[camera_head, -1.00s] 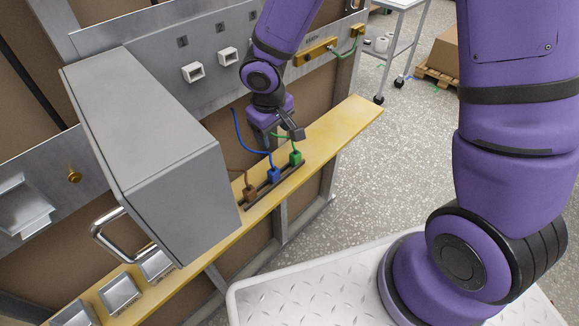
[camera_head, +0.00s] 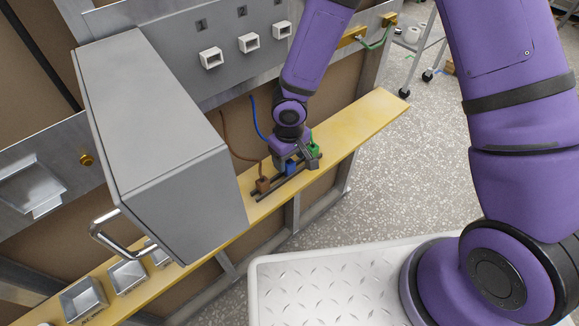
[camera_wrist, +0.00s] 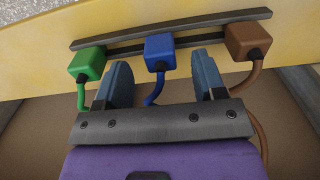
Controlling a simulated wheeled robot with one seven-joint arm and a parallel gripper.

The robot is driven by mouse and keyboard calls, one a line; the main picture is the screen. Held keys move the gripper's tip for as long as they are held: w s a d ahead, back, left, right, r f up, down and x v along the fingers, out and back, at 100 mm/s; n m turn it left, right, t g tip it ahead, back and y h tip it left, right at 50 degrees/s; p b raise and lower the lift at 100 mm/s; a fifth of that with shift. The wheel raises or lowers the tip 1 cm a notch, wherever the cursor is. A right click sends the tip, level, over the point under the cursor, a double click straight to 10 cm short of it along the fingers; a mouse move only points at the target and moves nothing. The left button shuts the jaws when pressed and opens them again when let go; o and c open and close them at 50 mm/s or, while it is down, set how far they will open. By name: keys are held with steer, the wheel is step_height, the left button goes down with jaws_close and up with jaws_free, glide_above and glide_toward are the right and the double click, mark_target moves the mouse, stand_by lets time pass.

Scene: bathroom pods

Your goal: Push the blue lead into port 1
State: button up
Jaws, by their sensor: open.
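The blue lead's plug (camera_head: 290,168) stands in a dark rack on the yellow shelf, between a brown plug (camera_head: 263,185) and a green plug (camera_head: 314,150). My gripper (camera_head: 294,158) is down at the rack, around the blue plug. In the wrist view my gripper (camera_wrist: 162,66) is open, with one finger on each side of the blue plug (camera_wrist: 159,47) and its cable; gaps show on both sides. Port 1 (camera_head: 211,58) is a white square socket on the grey panel, under the label 1, and looks empty.
Two more white sockets, port 2 (camera_head: 249,43) and port 3 (camera_head: 282,30), are right of port 1. A big grey box (camera_head: 150,130) with a handle juts out left of the rack. The yellow shelf (camera_head: 365,120) is bare to the right.

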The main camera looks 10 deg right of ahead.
mark_target(289, 162)
steer(key=shift+f, duration=1.55)
steer(key=shift+a, duration=0.1)
steer(key=c, duration=1)
